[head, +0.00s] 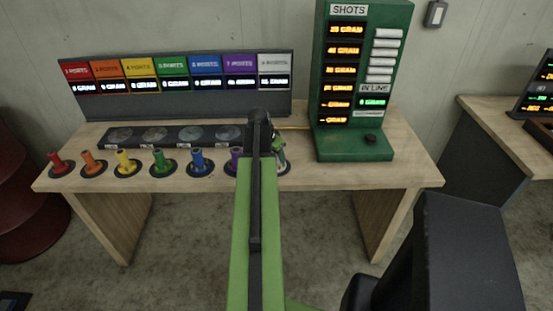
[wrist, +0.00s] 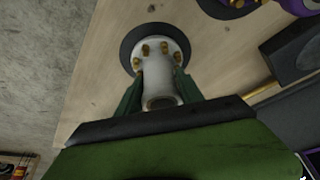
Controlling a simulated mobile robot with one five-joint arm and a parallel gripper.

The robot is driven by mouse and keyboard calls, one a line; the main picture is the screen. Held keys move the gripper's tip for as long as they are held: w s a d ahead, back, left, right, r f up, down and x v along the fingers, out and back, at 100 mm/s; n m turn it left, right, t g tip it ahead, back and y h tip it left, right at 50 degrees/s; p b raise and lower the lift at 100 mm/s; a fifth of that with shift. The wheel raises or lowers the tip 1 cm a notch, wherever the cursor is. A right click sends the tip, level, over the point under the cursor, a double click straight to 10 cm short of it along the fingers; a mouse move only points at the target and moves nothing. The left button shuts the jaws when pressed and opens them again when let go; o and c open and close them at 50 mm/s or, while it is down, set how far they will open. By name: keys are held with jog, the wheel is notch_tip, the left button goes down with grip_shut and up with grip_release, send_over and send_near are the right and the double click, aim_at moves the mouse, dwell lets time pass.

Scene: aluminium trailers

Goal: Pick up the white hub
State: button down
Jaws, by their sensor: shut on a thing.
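The white hub (wrist: 158,78) is in the wrist view, a pale cylinder with a wide flange and several brass-coloured fittings around it. It stands at a black round pad (wrist: 132,35) on the wooden table; I cannot tell whether it touches the pad. My gripper (wrist: 158,88) has its two green fingers on either side of the hub's body and is shut on it. In the head view my gripper (head: 275,150) is at the right end of the row of hubs, and my arm hides most of the white hub.
Red (head: 58,163), orange (head: 92,163), yellow (head: 126,162), green (head: 162,162) and blue (head: 199,161) hubs stand on black pads to the left. A purple hub (head: 235,158) is close beside my arm. A green SHOTS panel (head: 345,140) stands at the right.

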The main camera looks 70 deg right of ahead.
jog(key=shift+r, duration=0.1)
notch_tip(320, 180, up, 4)
jog(key=p, duration=0.4)
jog(key=shift+r, duration=0.1)
jog(key=s+a+r+p, duration=0.4)
jog(key=s+r+p, duration=0.2)
jog(key=s, duration=0.5)
jog(key=shift+r+p, duration=0.3)
jog(key=shift+p, duration=0.2)
